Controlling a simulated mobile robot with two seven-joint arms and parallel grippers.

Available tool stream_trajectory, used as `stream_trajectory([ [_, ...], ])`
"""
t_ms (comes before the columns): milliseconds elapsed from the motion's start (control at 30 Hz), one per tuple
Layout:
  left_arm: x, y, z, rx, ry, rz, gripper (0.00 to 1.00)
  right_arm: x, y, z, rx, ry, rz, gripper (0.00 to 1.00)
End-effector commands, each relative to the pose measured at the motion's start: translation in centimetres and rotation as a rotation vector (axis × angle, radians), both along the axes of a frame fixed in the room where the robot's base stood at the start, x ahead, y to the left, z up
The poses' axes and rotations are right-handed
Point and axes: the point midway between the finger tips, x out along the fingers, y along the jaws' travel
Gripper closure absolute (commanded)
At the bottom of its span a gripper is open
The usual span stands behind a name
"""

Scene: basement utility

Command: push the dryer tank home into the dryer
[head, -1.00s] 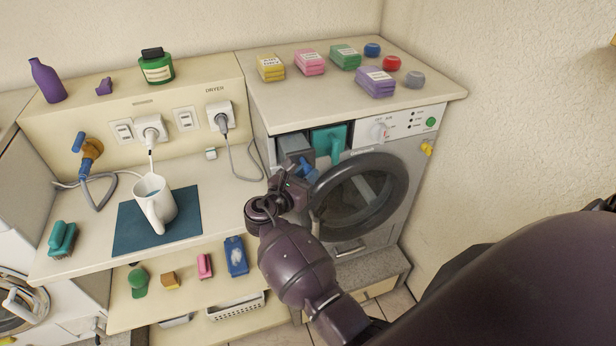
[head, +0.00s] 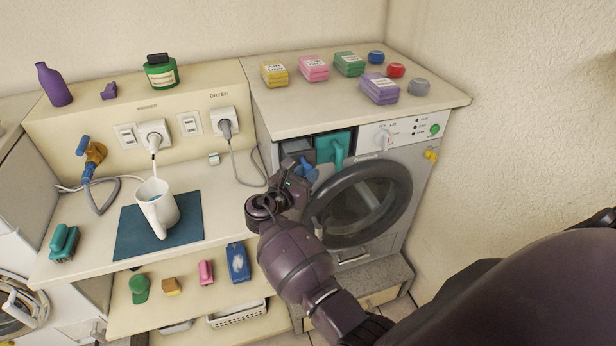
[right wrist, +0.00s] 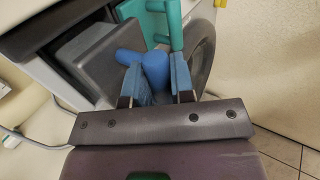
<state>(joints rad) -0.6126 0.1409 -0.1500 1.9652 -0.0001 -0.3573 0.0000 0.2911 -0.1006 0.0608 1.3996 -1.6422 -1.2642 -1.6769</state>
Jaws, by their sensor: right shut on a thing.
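The dryer (head: 378,220) stands at the right with its round door below the control panel. The grey dryer tank (head: 297,147) is in the left opening at the dryer's upper front. In the right wrist view, the front of the tank (right wrist: 108,62) stands out a little from the dark opening, with part of its side showing. My right gripper (head: 303,178) is shut on the tank's blue handle (right wrist: 152,66), with a finger on each side. It partly hides the handle in the head view. My left gripper is not in view.
A teal piece with a handle (head: 336,147) sits in the dryer front right beside the tank. The open-looking round door rim (head: 405,180) is close to my right wrist. Boxes and small lids lie on the dryer top (head: 280,112). A white jug (head: 158,205) stands on the left counter.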

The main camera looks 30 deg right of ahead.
Motion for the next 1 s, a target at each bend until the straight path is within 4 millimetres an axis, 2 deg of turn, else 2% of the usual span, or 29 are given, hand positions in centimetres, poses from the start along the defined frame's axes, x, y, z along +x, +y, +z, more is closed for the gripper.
stream_trajectory([
  [1000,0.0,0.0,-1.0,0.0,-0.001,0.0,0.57,2.4,-0.6,0.0,0.0,-0.001,0.0,1.0],
])
